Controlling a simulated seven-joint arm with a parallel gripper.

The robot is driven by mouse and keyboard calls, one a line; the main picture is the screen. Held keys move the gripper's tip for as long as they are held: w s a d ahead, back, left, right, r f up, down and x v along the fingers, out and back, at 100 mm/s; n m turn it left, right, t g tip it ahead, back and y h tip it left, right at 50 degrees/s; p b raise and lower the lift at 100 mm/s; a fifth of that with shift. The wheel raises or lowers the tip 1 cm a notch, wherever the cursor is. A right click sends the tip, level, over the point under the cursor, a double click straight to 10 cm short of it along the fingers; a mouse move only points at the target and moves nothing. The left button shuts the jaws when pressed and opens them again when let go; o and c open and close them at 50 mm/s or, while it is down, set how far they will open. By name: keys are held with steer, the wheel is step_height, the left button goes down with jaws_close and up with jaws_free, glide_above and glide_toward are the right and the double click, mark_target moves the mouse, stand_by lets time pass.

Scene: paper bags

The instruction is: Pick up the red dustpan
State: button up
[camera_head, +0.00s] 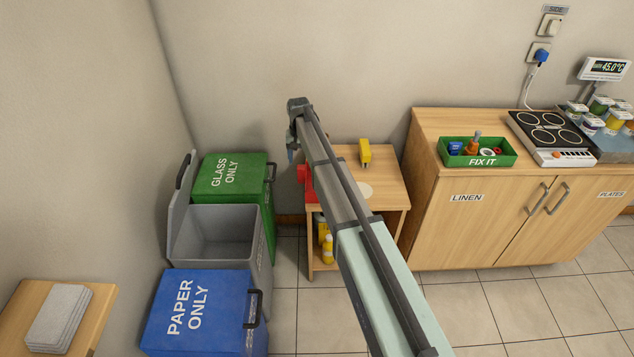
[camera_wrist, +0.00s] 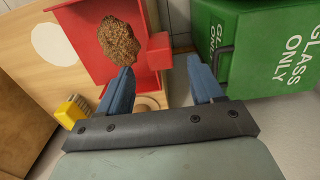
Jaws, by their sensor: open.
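The red dustpan (camera_wrist: 85,30) lies on the small wooden table and holds a pile of brown crumbs (camera_wrist: 120,42). Its short red handle (camera_wrist: 158,50) points toward the green bin in the wrist view. In the head view only a part of the dustpan (camera_head: 305,181) shows at the table's left edge; my arm hides the rest. My gripper (camera_wrist: 162,82) is open, with the handle in view ahead of the gap between its two blue fingers. The left finger overlaps the dustpan's edge in the picture; I cannot tell whether they touch.
The wooden table (camera_head: 387,192) also bears a yellow object (camera_head: 364,153) and a pale disc (camera_head: 366,191). A yellow bottle (camera_head: 327,248) stands below. The green GLASS ONLY bin (camera_head: 232,178) is close left, beside an open grey bin (camera_head: 220,232) and a blue PAPER ONLY bin (camera_head: 205,311).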

mark_target(301, 167)
steer(key=shift+w+f, duration=0.1)
steer(key=shift+f, duration=3.75)
jaws_close()
